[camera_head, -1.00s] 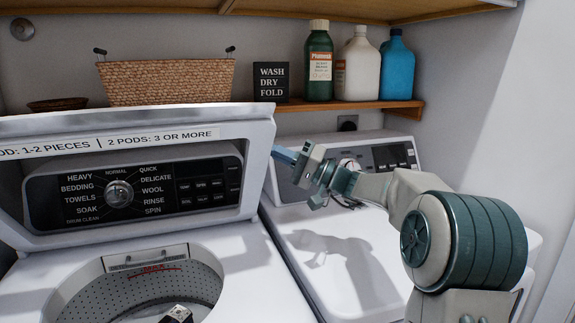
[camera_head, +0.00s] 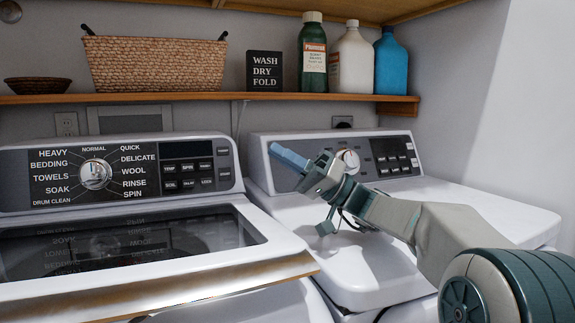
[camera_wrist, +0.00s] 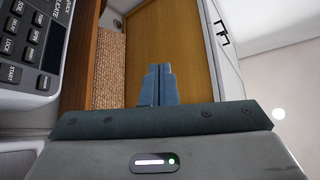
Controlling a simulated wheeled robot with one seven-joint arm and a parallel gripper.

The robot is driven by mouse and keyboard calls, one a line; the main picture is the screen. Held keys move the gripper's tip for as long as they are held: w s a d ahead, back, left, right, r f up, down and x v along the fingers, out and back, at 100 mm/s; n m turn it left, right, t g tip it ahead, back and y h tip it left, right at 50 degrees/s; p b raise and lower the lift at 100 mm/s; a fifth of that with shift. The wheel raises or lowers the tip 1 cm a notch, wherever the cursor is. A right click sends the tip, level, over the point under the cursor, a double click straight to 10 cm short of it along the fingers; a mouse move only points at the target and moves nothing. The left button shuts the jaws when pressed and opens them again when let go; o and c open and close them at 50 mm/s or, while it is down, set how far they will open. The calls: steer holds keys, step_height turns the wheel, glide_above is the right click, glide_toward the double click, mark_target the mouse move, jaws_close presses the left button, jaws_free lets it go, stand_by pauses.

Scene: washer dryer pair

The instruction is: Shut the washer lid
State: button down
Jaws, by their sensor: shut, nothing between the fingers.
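The washer lid (camera_head: 275,238) is a white frame with a dark window that reflects the control panel. It now lies low in front of the washer's control panel (camera_head: 120,175) and covers the drum opening. Its front edge stands out above the washer body (camera_head: 260,307), so it looks still partly raised, though its exact angle is hard to tell. My gripper (camera_head: 288,157) has its blue fingers shut and empty. It is to the right of the lid, above the dryer's left side, and apart from the lid. The shut fingers also show in the wrist view (camera_wrist: 158,86).
The dryer (camera_head: 350,285) stands right of the washer, under my arm. A shelf (camera_head: 200,98) behind holds a wicker basket (camera_head: 155,63), a small bowl (camera_head: 38,84), a sign (camera_head: 264,71) and bottles (camera_head: 350,57). A wall closes the right side.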

steer(key=shift+s+d+f+n+g+b, duration=0.1)
steer(key=shift+s+f+n+g+b, duration=0.3)
steer(key=shift+f+n+b, duration=0.3)
steer(key=shift+r, duration=0.1)
steer(key=shift+d, duration=0.1)
